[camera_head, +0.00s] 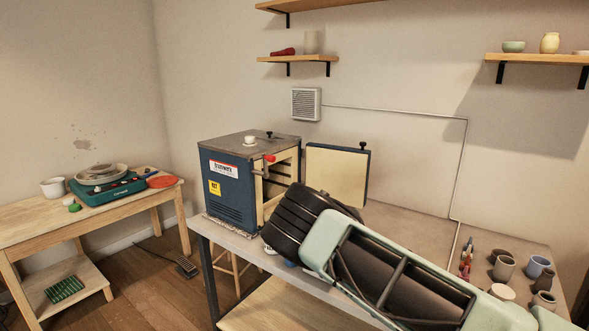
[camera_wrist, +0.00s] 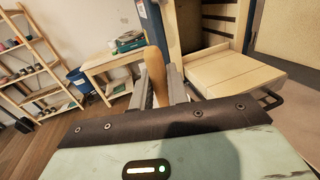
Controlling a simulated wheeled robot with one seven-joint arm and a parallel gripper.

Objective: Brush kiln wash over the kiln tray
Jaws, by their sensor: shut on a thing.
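In the wrist view my gripper (camera_wrist: 159,88) is shut on a wooden brush handle (camera_wrist: 155,66), which stands up between the fingers. The bristle end is hidden. A pale cream slab, which looks like the kiln tray (camera_wrist: 222,76), lies in front of the kiln opening, to the right of my gripper. A dark bar handle (camera_wrist: 273,101) is at its near right side. In the head view my arm hides the tray, the brush and my fingertips. The blue kiln (camera_head: 230,188) stands open on the workbench. I cannot tell whether the brush touches the tray.
The kiln door (camera_head: 337,174) stands open at the right of the kiln. Several cups (camera_head: 503,268) and small bottles (camera_head: 466,262) stand at the bench's right end. A wooden table (camera_head: 40,221) with a teal pottery wheel (camera_head: 107,188) is at the left.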

